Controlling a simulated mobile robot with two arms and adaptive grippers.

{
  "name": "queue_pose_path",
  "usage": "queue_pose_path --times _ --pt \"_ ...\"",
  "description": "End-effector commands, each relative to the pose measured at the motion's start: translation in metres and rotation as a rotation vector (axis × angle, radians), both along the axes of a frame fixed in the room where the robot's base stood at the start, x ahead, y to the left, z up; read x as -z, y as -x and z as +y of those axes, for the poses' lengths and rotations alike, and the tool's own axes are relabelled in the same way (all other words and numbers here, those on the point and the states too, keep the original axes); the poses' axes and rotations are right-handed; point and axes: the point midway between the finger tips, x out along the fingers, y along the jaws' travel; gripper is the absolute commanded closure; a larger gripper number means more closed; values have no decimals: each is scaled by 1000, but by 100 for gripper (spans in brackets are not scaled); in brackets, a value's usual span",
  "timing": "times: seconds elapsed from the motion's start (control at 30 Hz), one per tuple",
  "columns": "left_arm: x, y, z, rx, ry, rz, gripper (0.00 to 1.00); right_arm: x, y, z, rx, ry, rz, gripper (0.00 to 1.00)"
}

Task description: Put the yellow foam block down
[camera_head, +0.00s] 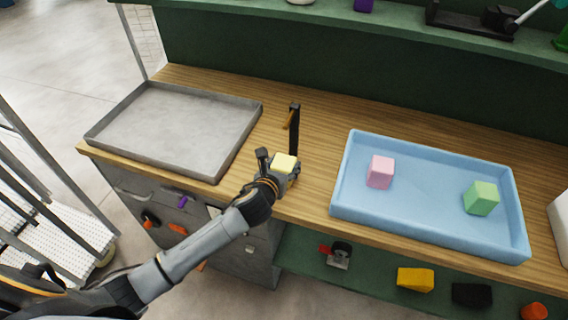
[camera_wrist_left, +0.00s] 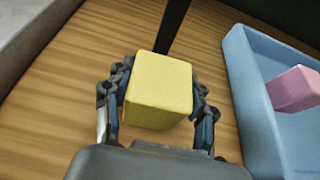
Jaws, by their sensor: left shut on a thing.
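The yellow foam block (camera_head: 285,163) is in my left gripper (camera_head: 279,168), between the grey tray and the blue tray. In the left wrist view the block (camera_wrist_left: 158,92) sits between the two fingers of my left gripper (camera_wrist_left: 158,105), which touch its sides. Wooden bench top shows around it; I cannot tell whether the block touches the wood. My right gripper does not show in either view.
A blue tray (camera_head: 341,197) at right holds a pink block (camera_head: 380,172) and a green block (camera_head: 481,198). An empty grey metal tray (camera_head: 180,125) lies at left. A dark upright post (camera_head: 295,128) stands just behind my gripper.

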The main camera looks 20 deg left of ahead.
Motion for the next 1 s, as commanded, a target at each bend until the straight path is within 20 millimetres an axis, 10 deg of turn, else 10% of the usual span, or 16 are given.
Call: queue_pose_path --times 0.27,0.3,0.4,1.0 --pt "2 0 0 0 -1 0 66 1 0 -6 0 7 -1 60" --pt "2 0 0 0 -1 -1 38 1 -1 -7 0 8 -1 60" --pt "1 0 0 0 -1 -1 22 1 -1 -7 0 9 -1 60" --pt "-12 28 1 3 -1 0 22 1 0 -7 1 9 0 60"
